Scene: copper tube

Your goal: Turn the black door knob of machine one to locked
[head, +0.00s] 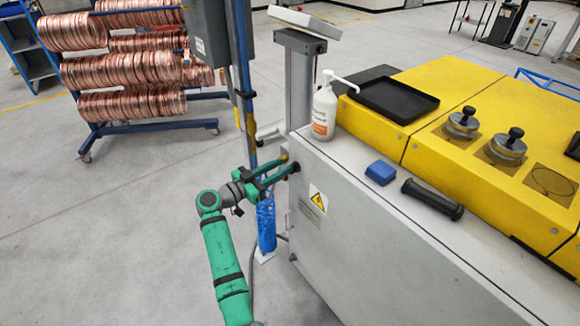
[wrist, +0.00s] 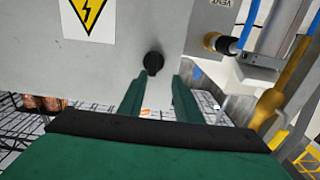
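The black door knob (head: 295,167) sits at the upper left of the grey machine cabinet's (head: 345,225) side, near its corner. In the wrist view the knob (wrist: 154,63) is a small round black shape on the grey panel, just beyond my fingertips and nearer the left finger. My green gripper (head: 283,168) points at the knob in the head view. In the wrist view its two fingers (wrist: 160,80) stand apart with nothing held between them. Whether a fingertip touches the knob cannot be told. The knob's pointer and any lock marking cannot be made out.
A yellow warning label (head: 318,198) is on the panel near the knob.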

